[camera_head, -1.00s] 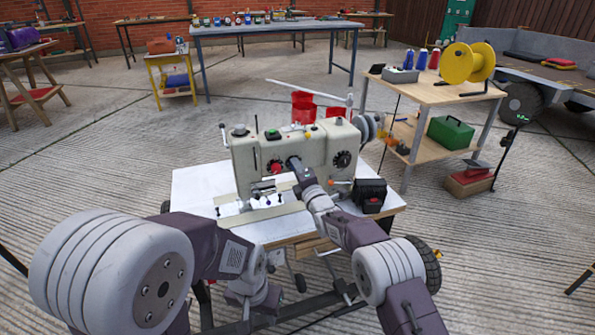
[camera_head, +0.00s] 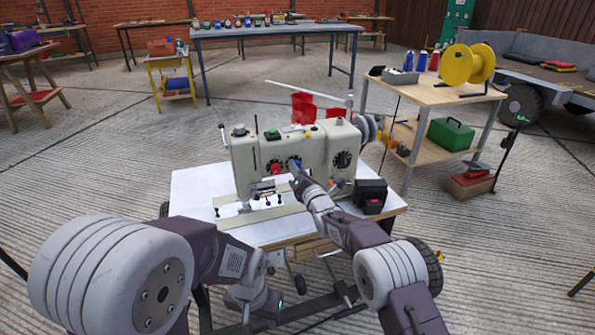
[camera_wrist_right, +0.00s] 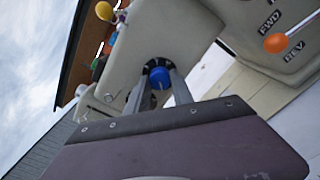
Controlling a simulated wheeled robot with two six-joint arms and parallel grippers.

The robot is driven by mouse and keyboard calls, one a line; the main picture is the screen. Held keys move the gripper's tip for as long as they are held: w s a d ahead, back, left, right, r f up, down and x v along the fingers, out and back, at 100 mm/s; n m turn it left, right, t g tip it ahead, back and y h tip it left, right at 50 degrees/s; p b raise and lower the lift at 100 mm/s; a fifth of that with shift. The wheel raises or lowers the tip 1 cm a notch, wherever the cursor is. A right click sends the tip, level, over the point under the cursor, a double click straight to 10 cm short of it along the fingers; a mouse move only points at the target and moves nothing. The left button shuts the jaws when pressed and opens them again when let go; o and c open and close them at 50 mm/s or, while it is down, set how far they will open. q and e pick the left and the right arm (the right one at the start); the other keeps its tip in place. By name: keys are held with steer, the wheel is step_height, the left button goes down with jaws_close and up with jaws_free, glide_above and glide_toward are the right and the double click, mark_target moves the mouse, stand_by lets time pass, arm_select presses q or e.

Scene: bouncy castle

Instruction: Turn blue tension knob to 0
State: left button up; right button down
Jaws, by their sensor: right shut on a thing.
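The sewing machine (camera_head: 256,158) is a cream body on a white table (camera_head: 192,184). Its blue tension knob (camera_head: 293,163) is on the front, just right of a red knob (camera_head: 275,168). My right gripper (camera_head: 298,172) is at the blue knob. In the right wrist view the two fingers of my right gripper (camera_wrist_right: 160,92) are on either side of the blue knob (camera_wrist_right: 160,76), shut on it, with a dark dial ring behind. The dial's marks are too small to read. My left gripper (camera_head: 262,303) hangs low in front of the table; its fingers are not clear.
A black dial (camera_head: 343,160) is on the machine's right side, and a black box (camera_head: 371,193) stands right of it. An orange-tipped lever (camera_wrist_right: 276,43) by FWD and REV marks is near my right gripper. Red containers (camera_head: 303,107) stand behind the machine.

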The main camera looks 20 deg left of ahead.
steer(key=shift+f, duration=0.15)
steer(key=c, duration=1.1)
jaws_free()
steer(key=p+v, duration=0.1)
steer(key=v, duration=0.8)
